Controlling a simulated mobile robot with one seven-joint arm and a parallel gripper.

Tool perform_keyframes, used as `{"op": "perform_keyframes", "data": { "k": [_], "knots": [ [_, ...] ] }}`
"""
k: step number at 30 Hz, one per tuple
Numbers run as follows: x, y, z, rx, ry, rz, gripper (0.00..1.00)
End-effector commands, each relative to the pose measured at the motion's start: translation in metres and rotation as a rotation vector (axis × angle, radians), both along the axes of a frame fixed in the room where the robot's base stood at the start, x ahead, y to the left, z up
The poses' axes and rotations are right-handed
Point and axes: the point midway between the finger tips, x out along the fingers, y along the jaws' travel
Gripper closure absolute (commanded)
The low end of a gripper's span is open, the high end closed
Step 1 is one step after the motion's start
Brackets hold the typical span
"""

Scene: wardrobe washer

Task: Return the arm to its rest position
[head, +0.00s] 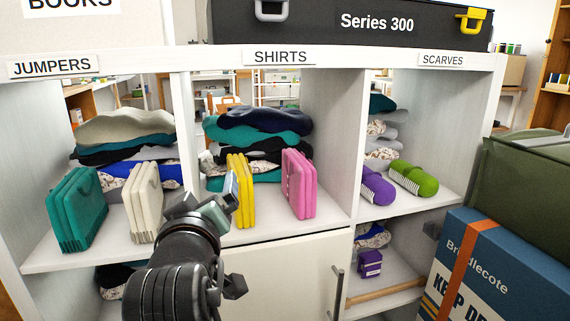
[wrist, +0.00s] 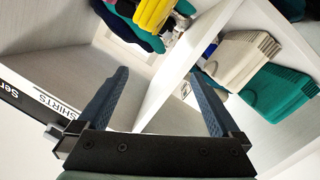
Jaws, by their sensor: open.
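My gripper (head: 228,188) is raised at the front of the shirts compartment in the head view, just in front of the yellow folded-looking item (head: 241,188). In the wrist view my gripper (wrist: 158,78) has its two dark fingers spread wide, with nothing between them but the white shelf divider (wrist: 172,85) behind. The arm reaches up from the bottom of the head view and hides part of the shelf edge and the lower compartments.
A white wardrobe shelf (head: 275,235) holds stacked clothes. Teal (head: 77,209), cream (head: 145,202) and pink (head: 299,184) items stand near its front. Purple (head: 377,187) and green (head: 413,179) items lie under scarves. A blue box (head: 487,265) stands at right.

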Motion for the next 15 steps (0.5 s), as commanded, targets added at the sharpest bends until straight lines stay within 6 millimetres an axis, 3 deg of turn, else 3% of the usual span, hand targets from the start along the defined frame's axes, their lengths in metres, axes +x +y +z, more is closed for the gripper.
{"op": "perform_keyframes", "data": {
  "k": [1,6,8,12,14,15],
  "knots": [
    [-0.011,-0.019,0.036,0.068,-0.092,-0.02,0.0],
    [-0.07,-0.071,0.139,0.286,-0.402,-0.034,0.0],
    [-0.097,-0.087,0.171,0.35,-0.507,-0.025,0.0],
    [-0.17,-0.116,0.233,0.477,-0.746,0.021,0.0],
    [-0.205,-0.125,0.254,0.523,-0.845,0.051,0.0],
    [-0.214,-0.127,0.274,0.537,-0.87,0.064,0.0]
  ]
}}
